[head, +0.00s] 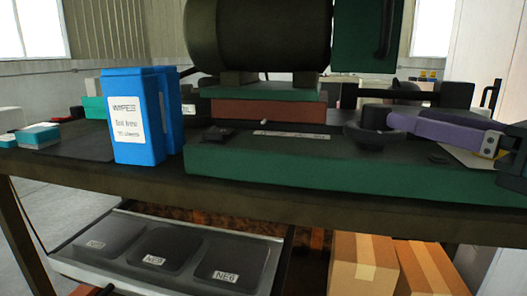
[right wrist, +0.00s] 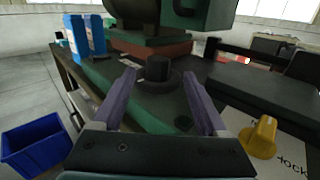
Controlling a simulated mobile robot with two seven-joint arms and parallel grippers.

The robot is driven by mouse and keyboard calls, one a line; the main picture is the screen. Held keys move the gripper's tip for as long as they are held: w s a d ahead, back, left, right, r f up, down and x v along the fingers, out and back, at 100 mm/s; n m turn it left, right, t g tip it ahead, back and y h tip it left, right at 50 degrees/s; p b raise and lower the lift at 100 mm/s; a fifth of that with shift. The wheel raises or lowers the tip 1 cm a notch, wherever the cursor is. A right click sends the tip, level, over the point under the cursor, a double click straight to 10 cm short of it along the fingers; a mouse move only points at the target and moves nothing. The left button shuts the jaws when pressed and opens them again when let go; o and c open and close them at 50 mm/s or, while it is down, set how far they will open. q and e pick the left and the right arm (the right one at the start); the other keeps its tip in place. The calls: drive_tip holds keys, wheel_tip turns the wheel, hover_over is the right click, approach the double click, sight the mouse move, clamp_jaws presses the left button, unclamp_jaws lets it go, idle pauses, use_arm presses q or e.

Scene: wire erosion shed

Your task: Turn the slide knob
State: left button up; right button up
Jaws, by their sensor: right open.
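A dark round knob (head: 374,117) stands on a dark disc (head: 360,136) at the right of the green machine bed (head: 260,170). I take it for the slide knob. My right gripper (head: 393,121) reaches in from the right with its purple fingers at the knob. In the right wrist view the knob (right wrist: 157,69) shows upright between the two spread fingertips (right wrist: 159,78), with a gap on each side. The gripper is open and holds nothing. I cannot tell how far the tips reach around the knob. My left gripper is not in view.
A yellow knob (right wrist: 259,134) sits on a pale plate lettered "lock", right of my gripper. Blue wipes boxes (head: 133,117) stand on the bench at left. Below are a grey compartment tray (head: 110,283) and cardboard boxes (head: 362,264). A blue bin (right wrist: 36,148) is on the floor.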

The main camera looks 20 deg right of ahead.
sight(357, 121)
drive_tip(key=shift+w+a+f+n, duration=0.1)
drive_tip(key=shift+a+f+n, duration=0.1)
drive_tip(key=shift+f+n, duration=0.15)
drive_tip(key=shift+w+a+r, duration=0.1)
drive_tip(key=shift+w+r, duration=0.05)
drive_tip(key=shift+w, duration=0.2)
drive_tip(key=shift+w+a+r+p, duration=0.1)
drive_tip(key=shift+w+p, duration=0.25)
drive_tip(key=shift+w, duration=0.3)
drive_tip(key=p+x, duration=0.1)
drive_tip(key=x, duration=0.5)
drive_tip(key=shift+w+p, duration=0.15)
drive_tip(key=shift+p, duration=0.25)
drive_tip(key=shift+w+a+f, duration=0.2)
drive_tip(key=shift+w+a, duration=0.05)
drive_tip(key=shift+w, duration=0.45)
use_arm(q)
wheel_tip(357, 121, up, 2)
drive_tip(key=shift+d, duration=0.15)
use_arm(e)
clamp_jaws()
